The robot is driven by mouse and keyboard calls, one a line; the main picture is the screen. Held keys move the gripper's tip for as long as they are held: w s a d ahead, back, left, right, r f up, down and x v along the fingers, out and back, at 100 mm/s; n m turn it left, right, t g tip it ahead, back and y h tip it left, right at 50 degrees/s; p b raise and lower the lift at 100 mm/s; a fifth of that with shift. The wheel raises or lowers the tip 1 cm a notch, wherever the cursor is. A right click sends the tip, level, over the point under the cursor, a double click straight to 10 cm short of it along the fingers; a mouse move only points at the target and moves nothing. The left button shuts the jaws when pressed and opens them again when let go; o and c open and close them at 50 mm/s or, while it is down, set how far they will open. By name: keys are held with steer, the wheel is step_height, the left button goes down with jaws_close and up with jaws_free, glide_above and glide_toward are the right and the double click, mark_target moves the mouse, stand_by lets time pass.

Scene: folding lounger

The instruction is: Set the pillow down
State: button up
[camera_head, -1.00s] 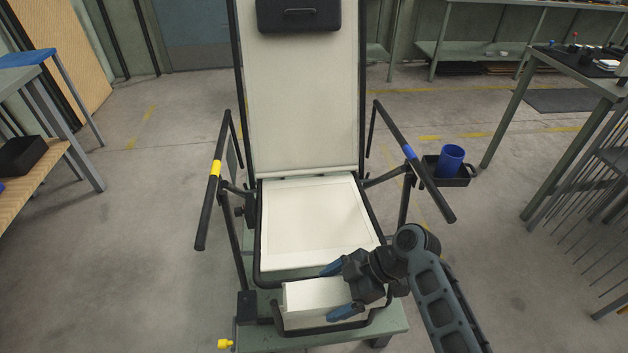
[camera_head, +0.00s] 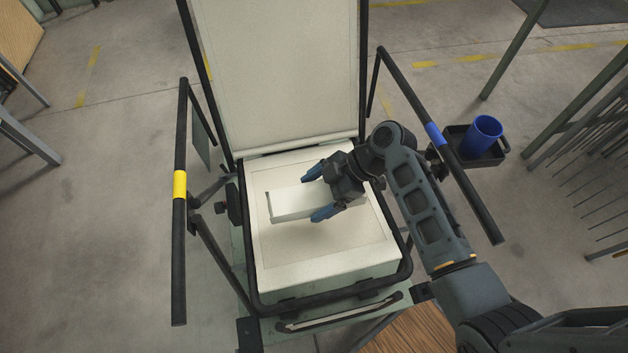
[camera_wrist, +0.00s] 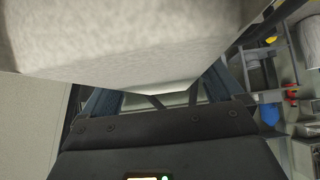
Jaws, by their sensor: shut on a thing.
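The pillow (camera_head: 288,206), a pale, long block, is between the blue fingers of my gripper (camera_head: 317,193). It is over the cream seat (camera_head: 325,252) of the lounger, inside the seat's edges. I cannot tell whether its underside touches the seat. In the wrist view the pillow (camera_wrist: 130,45) fills the upper part as a pale textured surface, and my gripper (camera_wrist: 158,98) is shut on it. My gripper hides the pillow's right part in the head view. The cream backrest (camera_head: 280,75) rises behind the seat.
Black armrests flank the seat, one with a yellow band (camera_head: 180,184), the other with a blue band (camera_head: 434,134). My arm passes close to the right armrest. A blue cup (camera_head: 481,137) stands in a black tray at right. The seat around the pillow is clear.

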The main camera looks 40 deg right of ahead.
mark_target(317, 208)
steer(key=shift+f+b, duration=2.55)
steer(key=shift+f, duration=0.75)
steer(key=shift+f, duration=0.25)
steer(key=o, duration=0.7)
steer(key=shift+o, duration=0.6)
steer(key=v, duration=0.7)
steer(key=shift+d, duration=0.1)
steer(key=shift+s+d+r, duration=0.15)
steer(key=shift+d+r, duration=0.05)
steer(key=shift+r, duration=0.15)
